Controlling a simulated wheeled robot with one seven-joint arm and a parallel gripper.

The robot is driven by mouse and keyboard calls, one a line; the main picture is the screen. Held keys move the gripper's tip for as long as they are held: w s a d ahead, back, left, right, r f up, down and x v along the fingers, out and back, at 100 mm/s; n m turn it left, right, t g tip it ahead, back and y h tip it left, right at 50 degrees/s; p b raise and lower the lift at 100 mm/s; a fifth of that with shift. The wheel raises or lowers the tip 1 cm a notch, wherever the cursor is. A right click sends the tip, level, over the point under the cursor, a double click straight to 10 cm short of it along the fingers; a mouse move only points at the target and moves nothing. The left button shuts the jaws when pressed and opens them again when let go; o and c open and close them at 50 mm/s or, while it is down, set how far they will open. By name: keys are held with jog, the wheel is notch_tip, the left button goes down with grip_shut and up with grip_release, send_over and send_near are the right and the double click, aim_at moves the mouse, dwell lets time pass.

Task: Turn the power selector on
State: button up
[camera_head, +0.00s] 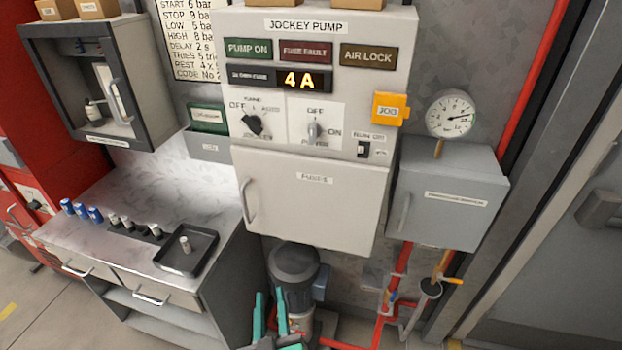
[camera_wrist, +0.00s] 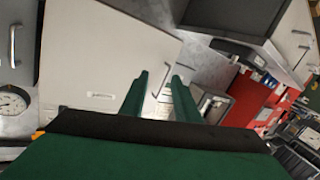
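The power selector (camera_head: 314,132) is a grey knob on a white plate on the jockey pump panel. OFF is marked above it and ON to its right; its handle stands about upright, toward OFF. My gripper (camera_head: 270,312) is low in the head view, below the panel and in front of the pump motor, well apart from the selector. Its two green fingers stand apart with nothing between them, as the wrist view (camera_wrist: 158,95) also shows. I cannot make out the selector in the wrist view.
A black mode knob (camera_head: 253,124) sits left of the selector, and a small run switch (camera_head: 363,149) to its right. An orange box (camera_head: 390,108) sticks out at the panel's right side. The closed fuses door (camera_head: 312,205) is below. A counter (camera_head: 120,235) with a tray stands left.

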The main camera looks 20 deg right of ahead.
jog(key=w+d+r+m+h, duration=0.1)
jog(key=w+d+r+h, duration=0.1)
jog(key=w+r, duration=0.35)
jog(key=w+d+r+m+h, duration=0.1)
jog(key=w+d+r+m, duration=0.1)
jog(key=r, duration=0.6)
jog(key=m+g+h, duration=0.2)
jog(key=m+h, duration=0.2)
jog(key=m, duration=0.1)
send_near(311, 135)
jog(key=x, duration=0.9)
jog(key=shift+d, duration=0.1)
grip_shut()
